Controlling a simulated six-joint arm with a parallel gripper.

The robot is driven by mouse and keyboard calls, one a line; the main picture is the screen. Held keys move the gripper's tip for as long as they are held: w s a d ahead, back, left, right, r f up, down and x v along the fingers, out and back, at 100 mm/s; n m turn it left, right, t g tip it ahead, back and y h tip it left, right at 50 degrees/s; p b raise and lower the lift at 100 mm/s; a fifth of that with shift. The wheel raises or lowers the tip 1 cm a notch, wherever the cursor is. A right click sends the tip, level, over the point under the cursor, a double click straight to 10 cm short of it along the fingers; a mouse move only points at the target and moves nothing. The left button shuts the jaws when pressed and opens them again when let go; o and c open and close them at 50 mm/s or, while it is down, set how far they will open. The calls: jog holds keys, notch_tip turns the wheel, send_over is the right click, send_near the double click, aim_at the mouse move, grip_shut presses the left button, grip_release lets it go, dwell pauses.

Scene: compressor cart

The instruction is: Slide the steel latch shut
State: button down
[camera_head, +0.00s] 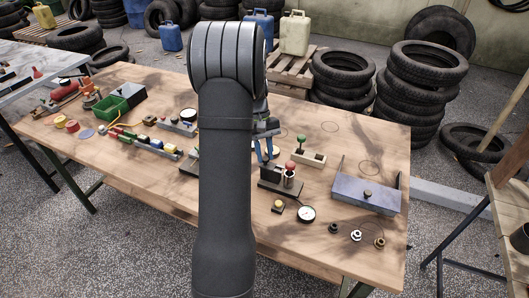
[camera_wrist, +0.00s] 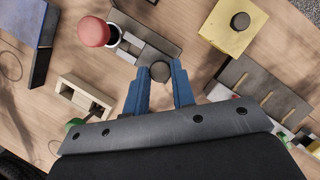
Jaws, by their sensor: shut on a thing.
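My gripper (camera_wrist: 161,76) has two blue fingers, one on each side of a dark round knob (camera_wrist: 160,68), and is shut on it. The knob sits by a pale steel bar (camera_wrist: 152,56) at the end of a dark base plate (camera_wrist: 152,28); this appears to be the steel latch. How far its bar has travelled I cannot tell. In the head view my blue gripper fingers (camera_head: 265,152) show just right of my arm.
A red knob (camera_wrist: 94,32) stands close beside the latch. A block with a green knob (camera_head: 301,139), a blue-grey box (camera_head: 366,194) and a gauge (camera_head: 306,214) lie to the right. A yellow block (camera_wrist: 232,24) and a slotted grey plate (camera_wrist: 262,86) are on the other side.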

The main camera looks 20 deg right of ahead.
jog(key=shift+s+d, duration=1.2)
jog(key=c, duration=1.2)
grip_release()
jog(key=shift+c, duration=0.2)
jog(key=v, duration=1.7)
jog(key=shift+w+r, duration=0.2)
jog(key=shift+f, duration=0.1)
send_near(276, 169)
jog(key=x, duration=0.5)
jog(key=shift+f, duration=0.1)
jog(key=shift+w+a, duration=0.45)
jog(key=shift+a, duration=0.05)
